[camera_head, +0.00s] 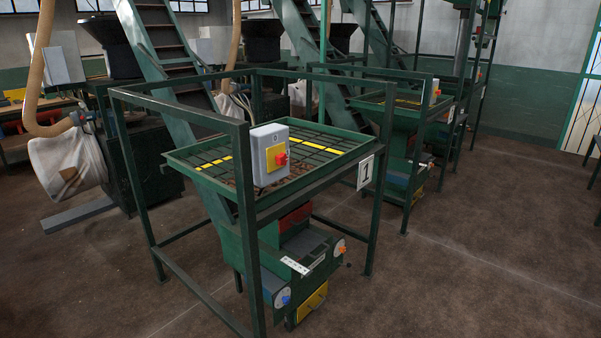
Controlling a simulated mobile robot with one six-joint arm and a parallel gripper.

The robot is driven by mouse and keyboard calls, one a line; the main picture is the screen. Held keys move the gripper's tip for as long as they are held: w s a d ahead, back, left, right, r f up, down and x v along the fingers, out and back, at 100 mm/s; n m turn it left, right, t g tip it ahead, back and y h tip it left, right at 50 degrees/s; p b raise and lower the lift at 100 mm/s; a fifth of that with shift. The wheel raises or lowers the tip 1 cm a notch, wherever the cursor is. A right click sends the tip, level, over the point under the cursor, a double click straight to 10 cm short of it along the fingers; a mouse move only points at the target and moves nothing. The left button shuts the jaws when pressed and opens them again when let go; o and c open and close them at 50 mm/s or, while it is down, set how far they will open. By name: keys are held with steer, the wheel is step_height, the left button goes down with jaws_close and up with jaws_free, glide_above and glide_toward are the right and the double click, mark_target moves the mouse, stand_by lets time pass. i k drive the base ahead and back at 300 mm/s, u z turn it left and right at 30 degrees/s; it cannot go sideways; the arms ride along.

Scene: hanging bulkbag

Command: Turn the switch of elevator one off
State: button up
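Elevator one is the near green frame machine, marked by a white plate with the number 1 (366,172) on its right corner post. Its switch box (270,155) is a grey box with a yellow face, mounted at the front edge of the grated hopper. A red rotary switch knob (281,159) sits on the yellow face. The knob is too small for me to tell its exact position. My gripper and arm are not in view.
Green rails and posts (247,220) surround the hopper. A second similar machine with its own red switch (435,88) stands behind to the right. A hanging white bag (68,165) is at the left. Brown floor (470,270) is clear at the front right.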

mark_target(280, 159)
steer(key=z, duration=0.15)
steer(key=k, duration=0.75)
steer(key=u, duration=1.4)
steer(key=i, duration=1.25)
